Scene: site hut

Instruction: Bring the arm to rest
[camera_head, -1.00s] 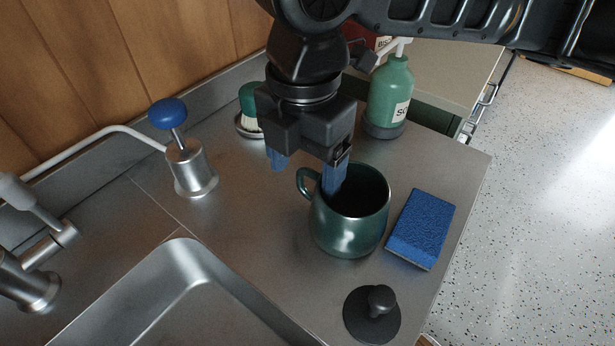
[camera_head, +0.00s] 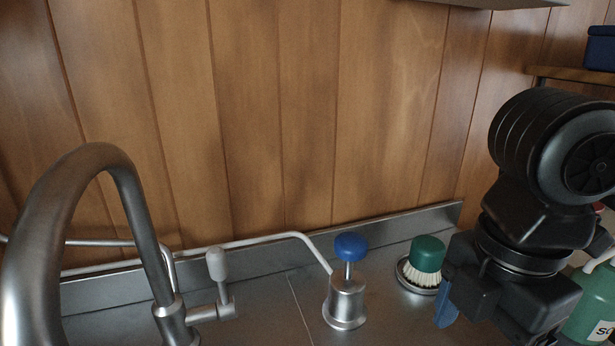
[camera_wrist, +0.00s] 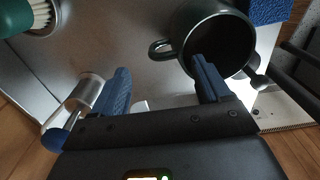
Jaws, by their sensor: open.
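My gripper (camera_wrist: 160,82) is open, with its two blue fingers apart in the wrist view. A dark green mug (camera_wrist: 232,25) is by the right finger, and its handle shows in the gap ahead of the fingers. The right fingertip overlaps the mug's opening; I cannot tell if it touches the mug. Nothing is held between the fingers. In the head view my gripper (camera_head: 478,325) is at the lower right, cut off by the frame edge, with one blue finger showing. The mug is outside the head view.
A blue-knobbed metal dispenser (camera_head: 345,300), a green brush (camera_head: 426,258) and a green soap bottle (camera_head: 588,305) stand near my gripper. A tall faucet (camera_head: 60,220) is at left. The wooden wall (camera_head: 270,120) is behind. A blue sponge (camera_wrist: 270,8) lies beyond the mug.

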